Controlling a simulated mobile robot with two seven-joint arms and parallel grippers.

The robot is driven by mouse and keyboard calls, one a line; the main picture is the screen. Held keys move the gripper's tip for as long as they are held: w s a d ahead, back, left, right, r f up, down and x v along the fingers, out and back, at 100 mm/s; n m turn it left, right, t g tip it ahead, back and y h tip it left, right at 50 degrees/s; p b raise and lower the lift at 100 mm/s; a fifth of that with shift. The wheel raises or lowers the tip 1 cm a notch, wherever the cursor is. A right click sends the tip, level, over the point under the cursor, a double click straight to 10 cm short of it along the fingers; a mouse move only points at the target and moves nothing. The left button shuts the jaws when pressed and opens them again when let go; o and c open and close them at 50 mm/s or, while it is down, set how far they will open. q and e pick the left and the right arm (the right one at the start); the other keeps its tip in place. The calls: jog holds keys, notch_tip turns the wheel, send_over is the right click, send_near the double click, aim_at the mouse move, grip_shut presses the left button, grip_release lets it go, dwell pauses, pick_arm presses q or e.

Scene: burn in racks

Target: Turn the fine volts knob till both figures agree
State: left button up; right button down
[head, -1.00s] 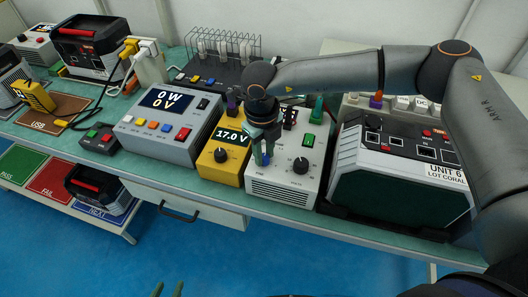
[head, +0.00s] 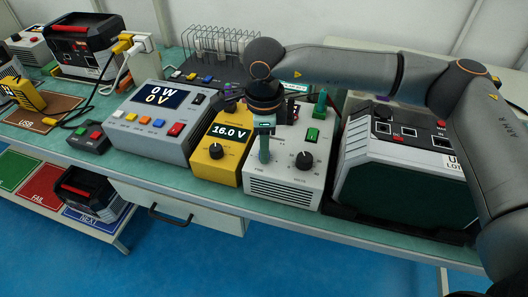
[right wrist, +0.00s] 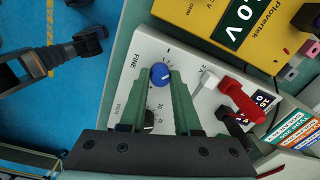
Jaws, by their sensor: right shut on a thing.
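The pale grey supply (head: 285,190) stands at the bench's front edge. Its blue fine knob (right wrist: 160,75) sits between the green fingers of my right gripper (right wrist: 159,78), which is shut on it. In the head view my right gripper (head: 264,150) points down and hides this knob. The black volts knob (head: 304,160) is beside it to the right. The yellow meter (head: 214,170), left of the supply, reads 16.0 V. The supply's own display (right wrist: 263,98) is partly covered by a red plug; I make out a 15, not the whole figure.
A grey load box (head: 160,120) reading 0 W and 0 V stands left of the meter. A large dark-fronted unit (head: 405,170) stands close on the right. Red lead (right wrist: 240,100) and a black plug are near my right gripper. The blue floor in front is clear.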

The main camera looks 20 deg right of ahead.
jog(key=shift+f+n+b, duration=0.15)
jog(key=shift+n+b, duration=0.4)
jog(key=shift+n, duration=0.35)
jog(key=n+b, duration=0.1)
jog(key=n, duration=0.1)
jog(key=shift+n, duration=0.4)
jog(key=shift+n+b, duration=0.4)
jog(key=shift+b, duration=0.05)
jog(key=shift+n+b, duration=0.4)
jog(key=shift+n, duration=0.6)
pick_arm(q)
jog(key=shift+w+d+f+h, duration=0.2)
jog(key=shift+w+d+f, duration=0.2)
jog(key=shift+w+d, duration=0.25)
jog(key=shift+w+d+f+h, duration=0.2)
jog(key=shift+w+d+f, duration=0.2)
jog(key=shift+d, duration=0.4)
pick_arm(e)
jog(key=shift+n, duration=0.8)
jog(key=shift+r, duration=0.2)
jog(key=c, duration=0.6)
grip_release()
pick_arm(q)
jog(key=shift+s+f, duration=0.1)
jog(key=shift+f, duration=0.05)
